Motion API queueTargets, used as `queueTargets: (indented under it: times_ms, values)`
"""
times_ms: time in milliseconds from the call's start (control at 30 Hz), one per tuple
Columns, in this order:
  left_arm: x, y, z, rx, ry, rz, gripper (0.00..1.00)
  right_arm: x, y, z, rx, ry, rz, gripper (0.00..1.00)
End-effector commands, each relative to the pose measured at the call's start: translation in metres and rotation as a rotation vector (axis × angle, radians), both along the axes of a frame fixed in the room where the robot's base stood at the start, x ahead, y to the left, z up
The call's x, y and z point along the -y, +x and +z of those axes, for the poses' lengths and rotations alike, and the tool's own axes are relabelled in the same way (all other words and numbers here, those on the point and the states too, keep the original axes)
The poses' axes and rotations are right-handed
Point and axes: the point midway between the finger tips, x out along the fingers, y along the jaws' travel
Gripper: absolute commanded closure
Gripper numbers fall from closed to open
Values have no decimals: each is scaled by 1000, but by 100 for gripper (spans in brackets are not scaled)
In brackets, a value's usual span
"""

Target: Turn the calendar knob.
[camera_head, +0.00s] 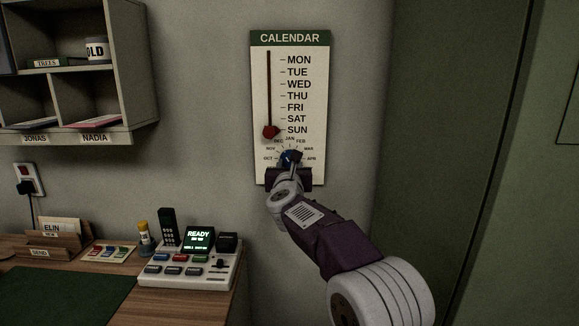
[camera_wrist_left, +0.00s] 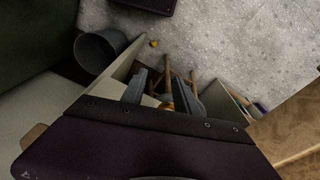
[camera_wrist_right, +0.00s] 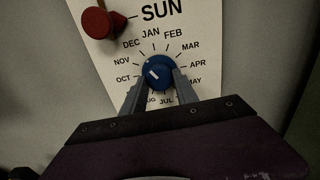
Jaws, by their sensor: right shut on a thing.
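The wall calendar (camera_head: 318,100) is a cream board with a green header. Its blue round month knob (camera_wrist_right: 159,73) sits below the day list, inside a ring of month names. The white mark on the knob lies left of its middle, toward the OCT and NOV side; the exact month is hard to tell. My right gripper (camera_wrist_right: 158,84) is shut on the knob, one finger on each side. In the head view it hides the lower months (camera_head: 291,165). My left gripper (camera_wrist_left: 166,88) is open and empty, away from the calendar, and does not show in the head view.
A red slider (camera_head: 270,132) stands at SUN, just above left of the knob. A desk with a button console (camera_head: 190,268) is at lower left. A cubby shelf (camera_head: 150,70) hangs at upper left. A dark green panel (camera_head: 470,150) is on the right.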

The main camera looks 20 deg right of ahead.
Motion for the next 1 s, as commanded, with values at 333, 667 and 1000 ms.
queueTargets:
  times_ms: [333,667,1000]
  values:
    - [0,0,6,0,0,0,64,0,0,1,-55,-187,0,100]
    - [0,0,16,0,0,0,64,1,0,1,-142,-487,0,100]
    - [0,0,29,0,0,0,64,1,0,2,-232,-798,1,100]
